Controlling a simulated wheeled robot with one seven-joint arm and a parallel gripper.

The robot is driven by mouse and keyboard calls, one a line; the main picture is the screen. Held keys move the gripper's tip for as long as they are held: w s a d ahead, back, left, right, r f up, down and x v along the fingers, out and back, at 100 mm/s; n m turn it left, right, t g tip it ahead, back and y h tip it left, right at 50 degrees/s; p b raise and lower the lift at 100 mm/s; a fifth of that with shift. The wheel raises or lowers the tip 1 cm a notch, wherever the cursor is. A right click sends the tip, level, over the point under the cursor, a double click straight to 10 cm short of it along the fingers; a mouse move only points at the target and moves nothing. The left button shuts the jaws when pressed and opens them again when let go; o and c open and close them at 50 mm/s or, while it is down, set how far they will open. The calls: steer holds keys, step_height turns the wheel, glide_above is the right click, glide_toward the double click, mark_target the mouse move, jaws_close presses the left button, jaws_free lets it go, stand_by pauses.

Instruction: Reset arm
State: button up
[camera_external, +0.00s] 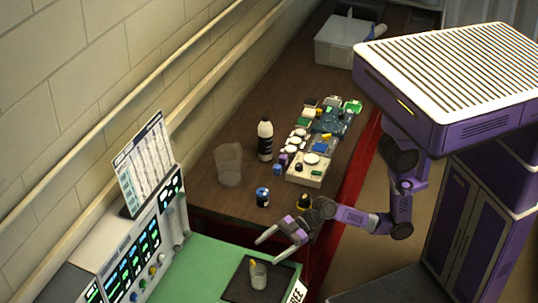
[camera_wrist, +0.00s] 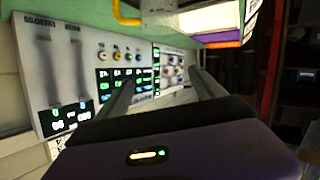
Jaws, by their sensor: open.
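My gripper (camera_external: 270,241) is open, with its two pale fingers spread and nothing seen between them. In the external view it hangs above the far edge of the green surface (camera_external: 207,262), close to a dark mat (camera_external: 238,291) that bears a clear cup (camera_external: 258,275) with something yellow in it. My purple arm bends out from under my body at the right. In the wrist view my two dark fingers (camera_wrist: 160,92) point at the instrument panel (camera_wrist: 85,75), with a gap between them.
The panel (camera_external: 130,262) with lit screens stands left of the green surface. A white bin (camera_external: 340,45) stands at the back.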

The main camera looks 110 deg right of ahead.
steer(key=s+d+r+m+t+h, duration=0.3)
steer(key=d+m+h, duration=0.1)
steer(key=m, duration=0.1)
steer(key=s+a+f+g, duration=0.1)
steer(key=s+a+f, duration=0.2)
steer(key=s, duration=1)
steer(key=s+a+f+g+y, duration=0.1)
steer(key=s+a, duration=0.3)
steer(key=s, duration=1)
steer(key=shift+a+f+g, duration=0.3)
steer(key=shift+a+f, duration=0.05)
steer(key=shift+f, duration=0.55)
